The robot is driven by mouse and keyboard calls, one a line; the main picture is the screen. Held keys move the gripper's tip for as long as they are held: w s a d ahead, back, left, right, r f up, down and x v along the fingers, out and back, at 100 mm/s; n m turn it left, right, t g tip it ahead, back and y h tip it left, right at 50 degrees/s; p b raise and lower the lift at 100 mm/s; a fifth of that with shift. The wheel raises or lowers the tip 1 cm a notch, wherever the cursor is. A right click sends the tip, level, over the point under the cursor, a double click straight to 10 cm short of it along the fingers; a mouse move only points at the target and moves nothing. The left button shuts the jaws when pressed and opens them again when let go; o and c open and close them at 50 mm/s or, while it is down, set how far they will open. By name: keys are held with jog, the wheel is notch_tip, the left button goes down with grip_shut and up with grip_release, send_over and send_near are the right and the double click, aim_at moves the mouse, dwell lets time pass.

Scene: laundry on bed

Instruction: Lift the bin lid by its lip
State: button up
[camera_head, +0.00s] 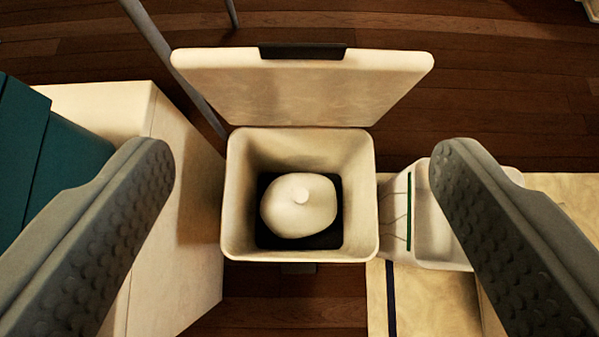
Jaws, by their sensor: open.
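The cream bin (235,205) stands in the middle of the view, seen from above. Its lid (300,92) is raised and tilted back at the far side. A dark lip (303,51) sits at the middle of the lid's top edge. Inside the bin a pale rounded object with a small knob (298,205) rests on the dark bottom. My gripper (305,170) is open, with one grey finger at each side of the bin in the picture. The fingers appear apart from the lid and lip, and nothing is between them but the view of the bin.
A cream block-like piece (185,230) with a teal item (50,160) on it stands at left. A white tray-like container (440,235) lies on a pale surface (430,305) at right. Grey metal legs (170,60) rise behind the bin's left. Dark wooden floor (490,75) is clear behind.

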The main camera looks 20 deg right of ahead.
jog(key=d+f+h, duration=0.1)
jog(key=f, duration=0.1)
jog(key=d+f+h, duration=0.1)
jog(key=d+f, duration=0.1)
jog(key=f, duration=0.1)
jog(key=d+f+m+h, duration=0.1)
jog(key=f+h, duration=0.1)
jog(key=f, duration=0.1)
jog(key=shift+s+d, duration=0.25)
jog(key=shift+d, duration=0.05)
jog(key=c, duration=1.4)
jog(key=f+t+h, duration=0.1)
jog(key=d+f, duration=0.1)
jog(key=f, duration=0.1)
jog(key=shift+w+f+t+h, duration=0.1)
jog(key=shift+f+t+h, duration=0.1)
jog(key=shift+t+h, duration=0.2)
grip_shut()
jog(key=t+y, duration=0.3)
jog(key=t, duration=0.4)
send_near(301, 53)
jog(key=shift+n, duration=0.4)
jog(key=x, duration=0.6)
jog(key=shift+w+d, duration=0.1)
jog(key=shift+w, duration=0.3)
